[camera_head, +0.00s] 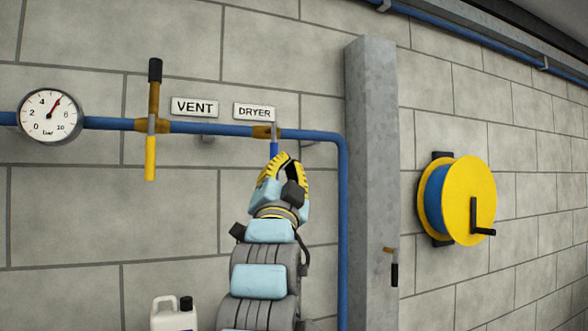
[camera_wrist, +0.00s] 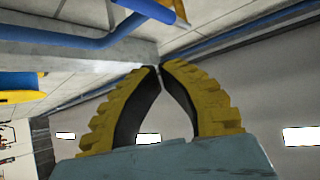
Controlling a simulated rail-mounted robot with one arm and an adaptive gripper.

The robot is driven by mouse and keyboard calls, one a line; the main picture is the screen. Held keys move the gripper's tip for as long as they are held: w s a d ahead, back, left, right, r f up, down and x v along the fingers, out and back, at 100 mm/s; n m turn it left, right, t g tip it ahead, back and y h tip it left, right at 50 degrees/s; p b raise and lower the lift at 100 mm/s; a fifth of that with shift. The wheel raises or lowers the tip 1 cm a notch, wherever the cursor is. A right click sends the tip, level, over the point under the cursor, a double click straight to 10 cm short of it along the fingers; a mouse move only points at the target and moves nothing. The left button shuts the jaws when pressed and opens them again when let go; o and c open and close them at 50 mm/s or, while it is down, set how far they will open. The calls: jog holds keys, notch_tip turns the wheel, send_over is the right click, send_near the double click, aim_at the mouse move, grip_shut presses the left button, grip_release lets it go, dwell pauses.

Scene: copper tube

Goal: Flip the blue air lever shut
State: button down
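The blue lever (camera_head: 273,149) hangs down from the brass-coloured valve (camera_head: 266,132) under the DRYER sign. Its lower part is hidden behind my gripper (camera_head: 286,157), which is just below the valve and in front of the wall. In the wrist view my gripper (camera_wrist: 160,69) has its yellow-and-black fingertips together, with nothing visible between them. A blue bar (camera_wrist: 145,8) and a yellow piece pass the top edge there, beyond the fingertips; I cannot tell surely whether the bar is the lever. I cannot tell whether gripper and lever touch.
A blue pipe (camera_head: 212,128) runs along the wall and bends down beside a grey column (camera_head: 371,180). Left are the VENT valve with a yellow handle (camera_head: 150,158) and a gauge (camera_head: 50,115). A yellow reel (camera_head: 468,200) hangs right; a white canister (camera_head: 172,316) stands below.

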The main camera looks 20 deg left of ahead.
jog(key=shift+s, duration=0.9)
